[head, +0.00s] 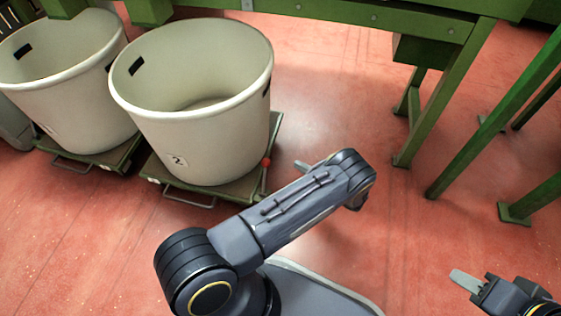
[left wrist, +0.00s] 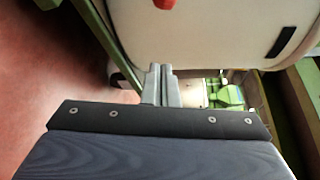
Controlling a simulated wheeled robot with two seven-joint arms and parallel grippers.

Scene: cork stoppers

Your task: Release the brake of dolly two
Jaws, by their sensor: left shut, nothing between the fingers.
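Dolly two (head: 232,190) is a low green dolly with a front pull handle. It carries a big cream bin (head: 190,130) with a "2" label on its front. A red knob (head: 266,162) shows at the dolly's right side, close to the bin wall. My left gripper (head: 301,164) is shut and empty, a little to the right of the red knob and apart from it; my forearm hides part of it. In the left wrist view its fingers (left wrist: 160,84) are together, and a red end (left wrist: 163,3) shows at the top edge against the bin. My right gripper (head: 466,279) is at the lower right.
Another cream bin (head: 62,75) on its own dolly (head: 95,160) stands at the left, close beside the first. Green machine legs (head: 430,115) and a beam (head: 380,15) stand behind and to the right. The red floor is clear in front.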

